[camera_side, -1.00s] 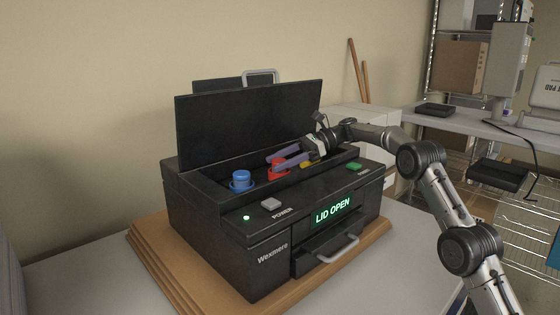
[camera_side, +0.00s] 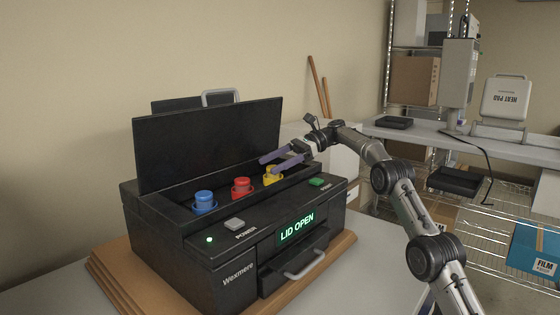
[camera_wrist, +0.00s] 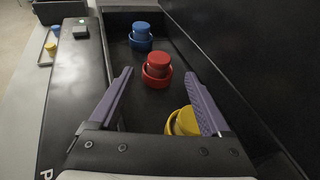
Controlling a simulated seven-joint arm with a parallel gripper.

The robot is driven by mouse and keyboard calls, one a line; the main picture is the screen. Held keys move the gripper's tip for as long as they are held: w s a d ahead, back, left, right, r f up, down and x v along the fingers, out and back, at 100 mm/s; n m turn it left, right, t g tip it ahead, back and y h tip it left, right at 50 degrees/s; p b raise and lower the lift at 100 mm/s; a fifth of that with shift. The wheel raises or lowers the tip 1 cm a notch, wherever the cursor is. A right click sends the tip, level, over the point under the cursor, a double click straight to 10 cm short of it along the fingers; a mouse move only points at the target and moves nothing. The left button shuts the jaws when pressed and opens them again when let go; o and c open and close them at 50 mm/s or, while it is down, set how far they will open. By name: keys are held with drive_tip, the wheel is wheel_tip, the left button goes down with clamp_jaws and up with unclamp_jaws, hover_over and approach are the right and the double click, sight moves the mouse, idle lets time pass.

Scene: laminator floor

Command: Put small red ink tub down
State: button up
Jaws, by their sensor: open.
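The small red ink tub (camera_side: 241,184) sits upright in a red ring in the open bay of the black machine, between the blue and yellow tubs. It also shows in the wrist view (camera_wrist: 158,66), beyond my fingertips and free of them. My gripper (camera_side: 274,160) is open and empty, with its purple fingers above the right part of the bay by the yellow tub (camera_side: 272,173). In the wrist view my gripper (camera_wrist: 160,80) has its fingers wide apart, and the right finger partly covers the yellow tub.
The blue tub (camera_side: 204,200) stands at the left of the bay. The raised black lid (camera_side: 210,140) walls off the back. A green button (camera_side: 316,182) and a grey power button (camera_side: 234,223) are on the front top. The display reads LID OPEN.

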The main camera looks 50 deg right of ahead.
drive_tip(key=shift+v, duration=1.1)
drive_tip(key=shift+a+r, duration=0.2)
drive_tip(key=shift+a, duration=0.05)
drive_tip(key=s+a+r+n+g+h, duration=0.1)
drive_tip(key=s+a+r+n+h, duration=0.2)
drive_tip(key=s+a, duration=0.45)
drive_tip(key=s+a+r+n+h, duration=0.1)
drive_tip(key=s+a+n+h, duration=0.4)
drive_tip(key=a, duration=0.4)
drive_tip(key=s+f+n+h, duration=0.1)
drive_tip(key=s+f+n, duration=0.3)
drive_tip(key=s, duration=0.5)
drive_tip(key=s+f+n+h, duration=0.2)
drive_tip(key=s+f+n, duration=0.3)
drive_tip(key=s, duration=0.4)
drive_tip(key=s+f+n+h, duration=0.2)
drive_tip(key=s+f+n, duration=0.3)
drive_tip(key=s, duration=0.5)
drive_tip(key=shift+a+f+t, duration=0.25)
drive_tip(key=shift+a+t, duration=0.05)
drive_tip(key=shift+t, duration=0.1)
drive_tip(key=shift+s, duration=0.1)
